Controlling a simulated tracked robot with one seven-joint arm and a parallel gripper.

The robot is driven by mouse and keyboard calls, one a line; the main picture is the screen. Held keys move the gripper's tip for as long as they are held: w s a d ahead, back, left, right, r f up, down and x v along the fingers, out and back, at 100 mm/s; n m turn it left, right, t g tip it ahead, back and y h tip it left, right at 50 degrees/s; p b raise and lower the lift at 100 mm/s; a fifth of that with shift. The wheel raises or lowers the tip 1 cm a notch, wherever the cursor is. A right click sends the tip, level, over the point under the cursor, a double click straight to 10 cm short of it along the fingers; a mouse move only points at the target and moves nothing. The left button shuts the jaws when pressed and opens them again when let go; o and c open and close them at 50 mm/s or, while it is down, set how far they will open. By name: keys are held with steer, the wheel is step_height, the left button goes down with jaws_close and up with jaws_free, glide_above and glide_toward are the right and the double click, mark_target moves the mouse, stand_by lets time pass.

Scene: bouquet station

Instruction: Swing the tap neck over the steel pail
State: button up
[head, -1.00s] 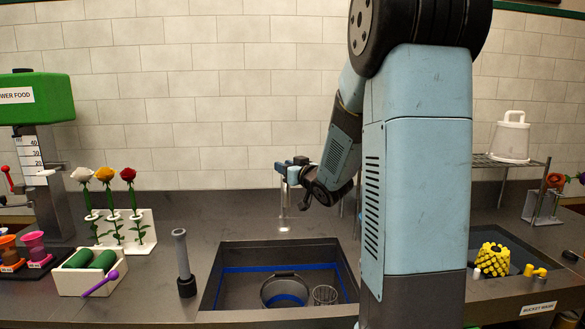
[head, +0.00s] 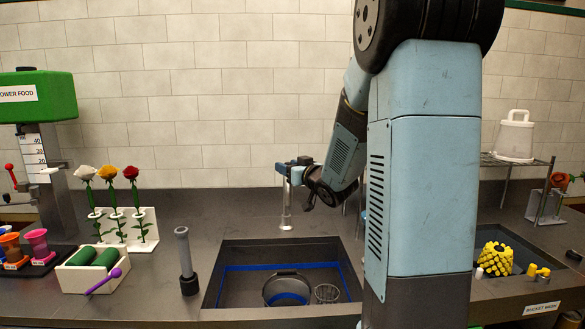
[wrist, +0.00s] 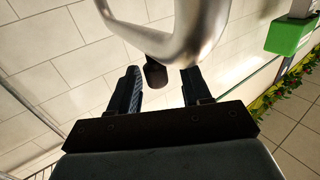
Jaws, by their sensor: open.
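The steel pail (head: 287,289) stands in the sunken sink, left of a small wire basket. The tap (head: 286,211) rises as a thin silver post behind the sink. Its upper part is hidden behind my gripper (head: 288,169) in the head view. In the wrist view the curved silver tap neck (wrist: 150,38) crosses close in front of my gripper (wrist: 160,76). The neck's dark tip (wrist: 155,74) shows between the two open fingers. The fingers stand apart on either side of it. I cannot tell whether they touch it.
The sink (head: 212,290) has a blue line around its inner wall. A grey upright tool (head: 186,262) stands at its left. Farther left are a flower stand (head: 150,225) and a white box (head: 72,279). The counter between tool and tap is clear.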

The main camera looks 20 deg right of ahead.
steer(key=s+d, duration=0.2)
steer(key=s, duration=1)
steer(key=shift+s+d, duration=0.2)
steer(key=shift+f, duration=0.1)
steer(key=s+a+m+g+h, duration=0.1)
steer(key=s+a+g, duration=0.5)
steer(key=s, duration=0.5)
steer(key=s+a+f+m+g+h, duration=0.1)
steer(key=s+a+g, duration=0.5)
steer(key=s, duration=0.6)
steer(key=shift+a+f+h, duration=0.25)
steer(key=shift+a+h, duration=0.05)
steer(key=shift+h, duration=0.4)
